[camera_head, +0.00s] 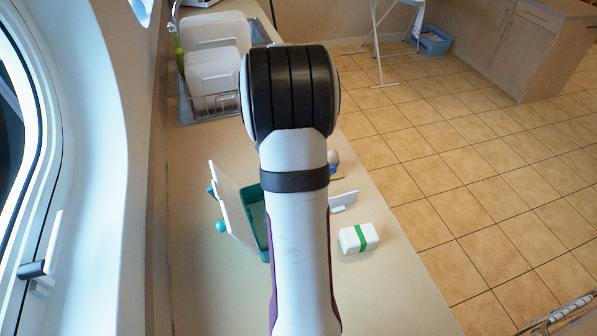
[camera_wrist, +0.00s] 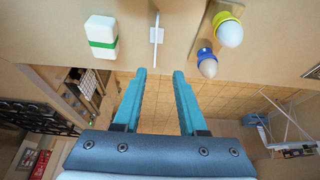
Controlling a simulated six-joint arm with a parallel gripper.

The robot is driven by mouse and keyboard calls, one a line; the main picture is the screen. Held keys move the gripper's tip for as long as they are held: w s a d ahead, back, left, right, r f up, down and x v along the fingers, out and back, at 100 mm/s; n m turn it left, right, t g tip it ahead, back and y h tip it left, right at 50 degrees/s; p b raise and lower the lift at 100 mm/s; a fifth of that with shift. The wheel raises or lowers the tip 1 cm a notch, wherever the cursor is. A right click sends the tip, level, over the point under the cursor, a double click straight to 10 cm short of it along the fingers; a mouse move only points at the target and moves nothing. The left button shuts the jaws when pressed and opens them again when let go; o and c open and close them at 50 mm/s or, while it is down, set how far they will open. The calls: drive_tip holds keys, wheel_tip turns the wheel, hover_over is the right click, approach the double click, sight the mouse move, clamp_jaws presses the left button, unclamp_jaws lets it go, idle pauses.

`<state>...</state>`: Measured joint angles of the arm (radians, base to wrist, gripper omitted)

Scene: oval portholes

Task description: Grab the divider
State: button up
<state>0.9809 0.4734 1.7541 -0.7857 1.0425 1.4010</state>
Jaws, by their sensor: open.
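The divider appears to be a thin white upright panel (camera_wrist: 157,34) on the counter, seen nearly edge-on in the wrist view. In the head view a white panel (camera_head: 344,201) shows just right of my arm, partly hidden by it. My gripper (camera_wrist: 160,74) is open, with its two teal fingers apart and nothing between them. The panel lies beyond the fingertips, nearly in line with the gap between them, and is not touched. My arm hides the gripper in the head view.
A white box with a green band (camera_wrist: 102,38) stands left of the panel in the wrist view. Egg-like objects in a yellow cup (camera_wrist: 225,24) and a blue cup (camera_wrist: 206,58) stand to its right. A teal container (camera_head: 254,214) and a dish rack (camera_head: 207,107) share the counter.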

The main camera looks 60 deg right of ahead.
drive_tip(key=x, duration=1)
drive_tip(key=a+x, duration=0.1)
drive_tip(key=x, duration=0.4)
drive_tip(key=shift+s+f, duration=0.25)
drive_tip(key=shift+f, duration=0.05)
drive_tip(key=shift+f, duration=0.2)
clamp_jaws()
